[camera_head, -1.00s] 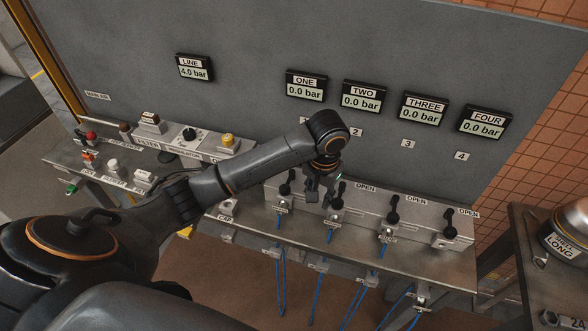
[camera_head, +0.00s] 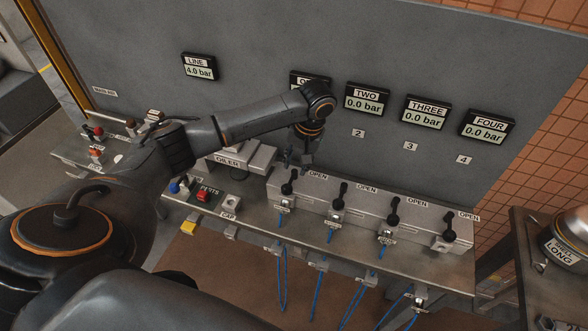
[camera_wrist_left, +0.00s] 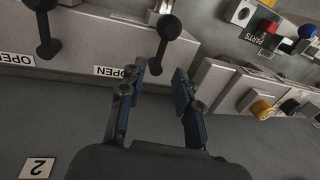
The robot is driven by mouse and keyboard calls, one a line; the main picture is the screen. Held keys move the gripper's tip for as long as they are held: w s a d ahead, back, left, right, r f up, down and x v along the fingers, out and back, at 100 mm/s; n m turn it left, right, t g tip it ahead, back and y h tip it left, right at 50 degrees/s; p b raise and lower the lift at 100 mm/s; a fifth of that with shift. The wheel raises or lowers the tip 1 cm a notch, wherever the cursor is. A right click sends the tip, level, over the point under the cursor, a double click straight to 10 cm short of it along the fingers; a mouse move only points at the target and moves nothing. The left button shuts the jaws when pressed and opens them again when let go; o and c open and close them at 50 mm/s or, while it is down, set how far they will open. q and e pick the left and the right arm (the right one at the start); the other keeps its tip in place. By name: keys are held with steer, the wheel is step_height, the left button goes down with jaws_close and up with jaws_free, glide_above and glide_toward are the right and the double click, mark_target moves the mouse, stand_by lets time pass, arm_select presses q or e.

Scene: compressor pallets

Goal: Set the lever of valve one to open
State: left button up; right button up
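My left gripper (camera_head: 299,160) is behind the lever, close to the panel. My right gripper is not in view.
More levers stand to the right, the nearest being valve two's (camera_head: 338,200). The oiler block (camera_head: 243,158) is left of the valve box. Gauge TWO (camera_head: 367,98) reads 0.0 bar; my arm partly covers gauge ONE (camera_head: 300,77). Blue hoses (camera_head: 283,275) hang below the bench.

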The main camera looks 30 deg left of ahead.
mark_target(292, 177)
arm_select(q)
steer(key=shift+s+a+f, duration=0.1)
steer(key=shift+a+f, duration=0.1)
steer(key=shift+f, duration=0.9)
steer(key=shift+a+f, duration=0.15)
steer(key=shift+f, duration=0.9)
steer(key=shift+c, duration=0.4)
jaws_close()
